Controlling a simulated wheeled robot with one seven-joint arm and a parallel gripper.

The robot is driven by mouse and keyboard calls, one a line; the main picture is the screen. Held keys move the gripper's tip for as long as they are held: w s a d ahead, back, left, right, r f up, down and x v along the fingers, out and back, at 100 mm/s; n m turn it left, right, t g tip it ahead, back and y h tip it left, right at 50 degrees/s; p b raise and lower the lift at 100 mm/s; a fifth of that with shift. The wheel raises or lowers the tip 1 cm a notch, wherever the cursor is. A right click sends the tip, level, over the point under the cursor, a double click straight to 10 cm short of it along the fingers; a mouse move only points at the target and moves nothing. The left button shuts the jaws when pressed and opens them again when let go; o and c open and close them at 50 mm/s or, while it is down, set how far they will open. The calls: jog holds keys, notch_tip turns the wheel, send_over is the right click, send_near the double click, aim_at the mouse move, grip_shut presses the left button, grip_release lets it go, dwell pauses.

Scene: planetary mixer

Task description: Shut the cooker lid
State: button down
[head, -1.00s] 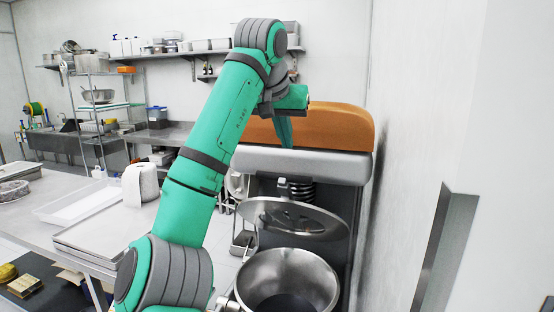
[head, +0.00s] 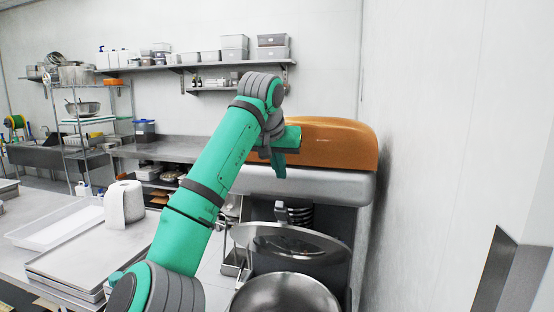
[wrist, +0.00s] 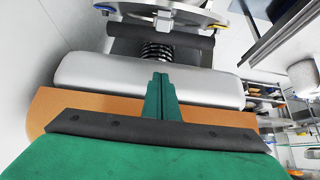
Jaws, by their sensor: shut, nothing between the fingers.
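The cooker lid (head: 290,244) is a round, shiny metal disc, raised and tilted above the metal bowl (head: 284,296). The bowl's lower part is cut off by the frame's bottom edge. In the wrist view the lid's edge (wrist: 190,12) shows at the top, upside down. The mixer head has an orange top (head: 325,142) and a grey lower body (head: 325,184). My gripper (head: 279,176) is shut and empty, in front of the mixer head and above the lid. Its closed fingers show in the wrist view (wrist: 161,78), apart from the lid.
A white wall (head: 440,130) stands close on the right, with a metal edge (head: 505,275) at lower right. A table with trays (head: 75,262) and a paper roll (head: 124,204) lies at left. Shelves (head: 190,66) line the back wall.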

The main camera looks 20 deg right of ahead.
jog(key=f, duration=0.2)
jog(key=shift+s+a+f, duration=0.25)
jog(key=shift+a+f, duration=0.1)
jog(key=shift+s+a+f, duration=0.2)
jog(key=shift+s+f, duration=0.2)
jog(key=shift+f, duration=0.2)
jog(key=shift+f, duration=0.1)
